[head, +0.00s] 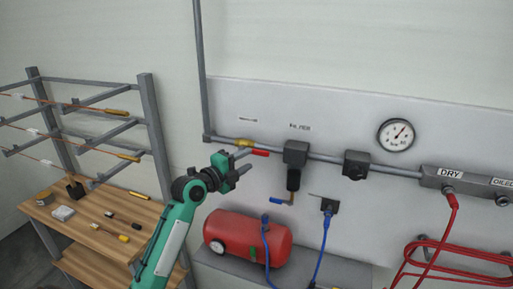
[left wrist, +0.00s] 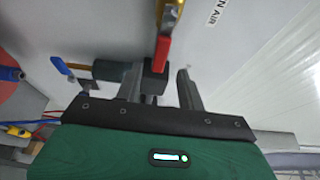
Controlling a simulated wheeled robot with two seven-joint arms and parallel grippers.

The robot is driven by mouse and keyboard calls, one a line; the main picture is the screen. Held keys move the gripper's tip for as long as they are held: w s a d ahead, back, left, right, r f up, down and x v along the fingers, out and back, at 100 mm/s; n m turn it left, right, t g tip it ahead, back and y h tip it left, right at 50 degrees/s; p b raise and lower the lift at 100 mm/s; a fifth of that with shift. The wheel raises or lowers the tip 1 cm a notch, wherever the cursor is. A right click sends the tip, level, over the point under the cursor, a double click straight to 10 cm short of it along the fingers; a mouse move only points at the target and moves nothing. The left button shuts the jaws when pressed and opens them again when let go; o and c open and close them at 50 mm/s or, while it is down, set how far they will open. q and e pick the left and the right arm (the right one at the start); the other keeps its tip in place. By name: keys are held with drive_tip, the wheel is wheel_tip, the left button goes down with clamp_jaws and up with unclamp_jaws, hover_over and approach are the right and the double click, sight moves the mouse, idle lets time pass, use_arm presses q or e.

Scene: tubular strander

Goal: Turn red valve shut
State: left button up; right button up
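The red valve handle (head: 260,153) is on the wall pipe, beside a brass-yellow valve body (head: 245,143). The handle points right, roughly along the pipe. My left gripper (head: 246,162) is at the valve with its fingers apart, just in front of the handle. In the left wrist view, the red handle (left wrist: 162,50) reaches down toward the gap between the two fingers (left wrist: 160,85). I cannot tell whether a finger touches it. The yellow valve body (left wrist: 173,14) shows at the top edge there. My right gripper is in neither view.
The grey pipe (head: 330,158) runs right past a dark filter unit (head: 295,153) and a gauge (head: 396,135). A red tank (head: 247,238) stands below. A wooden workbench (head: 95,235) and a rack (head: 153,120) are at left.

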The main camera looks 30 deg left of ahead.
sight(258, 153)
use_arm(q)
drive_tip(key=w, duration=0.1)
drive_tip(key=w+p, duration=0.1)
drive_tip(key=w, duration=0.2)
drive_tip(key=shift+d+r+p, duration=0.15)
drive_tip(key=shift+d+p, duration=0.15)
drive_tip(key=shift+p, duration=0.1)
drive_tip(key=shift+w+d, duration=0.1)
drive_tip(key=shift+w, duration=0.45)
drive_tip(key=shift+f, duration=0.2)
drive_tip(key=shift+c, duration=0.9)
clamp_jaws()
